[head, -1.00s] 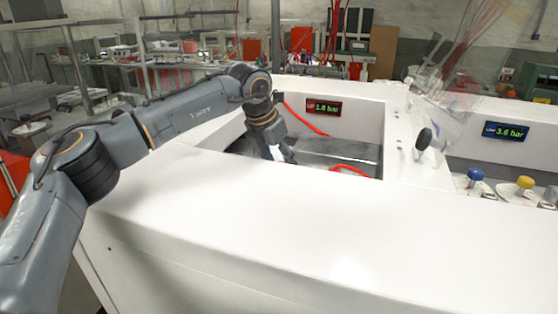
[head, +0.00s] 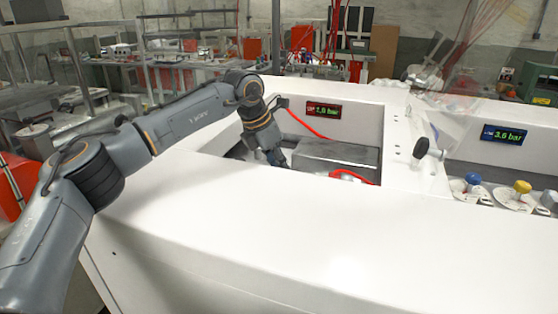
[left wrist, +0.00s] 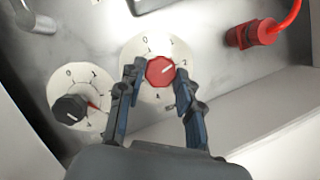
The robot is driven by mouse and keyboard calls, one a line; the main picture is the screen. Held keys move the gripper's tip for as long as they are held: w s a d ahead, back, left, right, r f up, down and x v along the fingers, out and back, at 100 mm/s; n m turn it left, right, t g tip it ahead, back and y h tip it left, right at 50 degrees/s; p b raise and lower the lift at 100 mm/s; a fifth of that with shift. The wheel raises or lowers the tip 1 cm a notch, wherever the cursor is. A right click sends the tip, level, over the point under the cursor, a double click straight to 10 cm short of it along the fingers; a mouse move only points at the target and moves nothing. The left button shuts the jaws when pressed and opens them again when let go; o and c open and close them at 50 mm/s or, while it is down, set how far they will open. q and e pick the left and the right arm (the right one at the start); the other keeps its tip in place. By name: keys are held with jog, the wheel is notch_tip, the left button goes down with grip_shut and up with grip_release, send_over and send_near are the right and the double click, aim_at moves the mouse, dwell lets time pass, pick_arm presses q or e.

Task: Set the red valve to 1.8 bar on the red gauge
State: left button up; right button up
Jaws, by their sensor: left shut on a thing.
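The red valve (left wrist: 160,71) is a round red knob on a white dial (left wrist: 165,47) marked with numbers, in the left wrist view. Its white pointer line points up and right, toward the 2. My left gripper (left wrist: 156,84) is shut on the red valve, one finger on each side. In the head view the left gripper (head: 276,158) reaches down into the recess of the white machine, and the valve is hidden there. The red gauge (head: 323,111) on the recess's back wall shows a green bar reading, too blurred to read surely. My right gripper is not in view.
A black knob (left wrist: 70,109) on another dial lies left of the red valve. A red hose fitting (left wrist: 252,35) is at upper right. A grey metal box (head: 340,155) sits in the recess. A blue gauge (head: 503,134) stands above blue and yellow knobs at right.

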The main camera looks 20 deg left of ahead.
pick_arm(q)
jog(key=m+p, duration=0.1)
jog(key=m, duration=0.1)
jog(key=m+g+h+p, duration=0.1)
jog(key=m+p, duration=0.1)
jog(key=shift+w+a+r, duration=0.1)
jog(key=shift+w+r, duration=0.05)
jog(key=shift+w+m+g+h+p, duration=0.1)
jog(key=shift+m+g+h+p, duration=0.3)
jog(key=shift+m+p, duration=0.55)
jog(key=shift+m, duration=0.25)
jog(key=o, duration=1.2)
jog(key=shift+c, duration=0.2)
jog(key=v, duration=1.1)
jog(key=shift+r, duration=0.4)
jog(key=shift+w+f, duration=0.1)
